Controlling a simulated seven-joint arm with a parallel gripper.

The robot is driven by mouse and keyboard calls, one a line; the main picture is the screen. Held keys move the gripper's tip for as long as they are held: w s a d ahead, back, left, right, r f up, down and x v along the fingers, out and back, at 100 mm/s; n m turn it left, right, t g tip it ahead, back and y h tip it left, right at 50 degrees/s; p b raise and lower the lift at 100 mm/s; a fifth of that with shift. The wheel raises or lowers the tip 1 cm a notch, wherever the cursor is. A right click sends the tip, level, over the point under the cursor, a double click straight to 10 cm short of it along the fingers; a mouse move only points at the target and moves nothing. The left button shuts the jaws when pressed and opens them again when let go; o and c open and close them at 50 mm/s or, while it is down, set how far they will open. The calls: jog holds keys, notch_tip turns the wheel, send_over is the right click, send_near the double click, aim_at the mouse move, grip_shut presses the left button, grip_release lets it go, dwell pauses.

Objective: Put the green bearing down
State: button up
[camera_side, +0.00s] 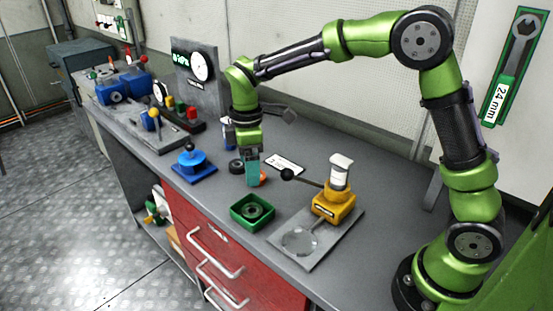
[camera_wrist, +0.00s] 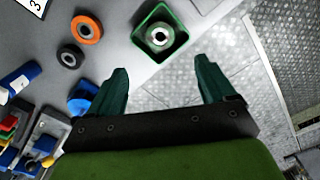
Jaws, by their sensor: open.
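A square green tray (camera_side: 235,217) stands near the front edge of the bench and also shows in the wrist view (camera_wrist: 180,50). My gripper (camera_side: 252,184) points down above the bench, behind the tray in the side view. In the wrist view its two teal fingers (camera_wrist: 161,66) are wide apart with nothing between them. The tray and bearing lie beyond the fingertips, clear of them.
An orange bearing (camera_wrist: 87,28) and a dark bearing (camera_wrist: 70,56) lie on the bench near my gripper. A yellow press (camera_side: 334,205) with a lever stands right of the tray on a grey plate. A blue fixture (camera_side: 194,165) stands to the left. The bench edge is close to the tray.

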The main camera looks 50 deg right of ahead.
jog(key=s+d+r+m+t+y, duration=0.1)
jog(key=s+d+r+m+t, duration=0.2)
jog(key=s+r+m, duration=0.45)
jog(key=s+d+r+m+t+y, duration=0.1)
jog(key=s+m+t, duration=0.3)
jog(key=s, duration=0.9)
jog(key=d+r+m, duration=0.1)
jog(key=m, duration=0.2)
jog(key=shift+r+m, duration=0.2)
jog(key=shift+m, duration=0.15)
